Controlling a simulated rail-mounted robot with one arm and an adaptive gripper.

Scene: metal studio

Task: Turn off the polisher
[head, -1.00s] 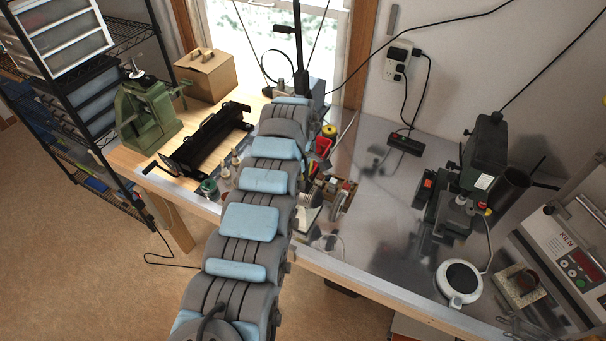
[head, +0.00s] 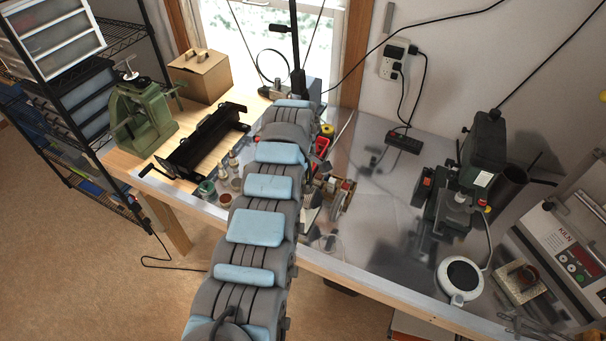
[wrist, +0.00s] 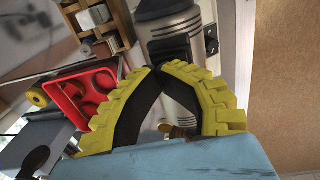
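The polisher (wrist: 180,45) appears to be the grey, rounded motor body with dark slots in the wrist view, just beyond my fingertips. In the head view a silver part and a wheel (head: 339,203), which seem to belong to it, show right of my arm on the metal bench. My gripper (wrist: 158,72) has yellow ridged fingers with dark inner sides. Its fingertips come together in front of the motor body, with nothing seen between them. Whether they touch the polisher I cannot tell. My arm hides the gripper in the head view, and I cannot make out a switch.
A red tray (wrist: 85,95) lies left of my fingers in the wrist view. Small jars (head: 222,178) and a black roller device (head: 203,140) stand left of my arm. A drill press (head: 478,165) and kiln (head: 568,245) are at right. The bench (head: 385,235) between is mostly clear.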

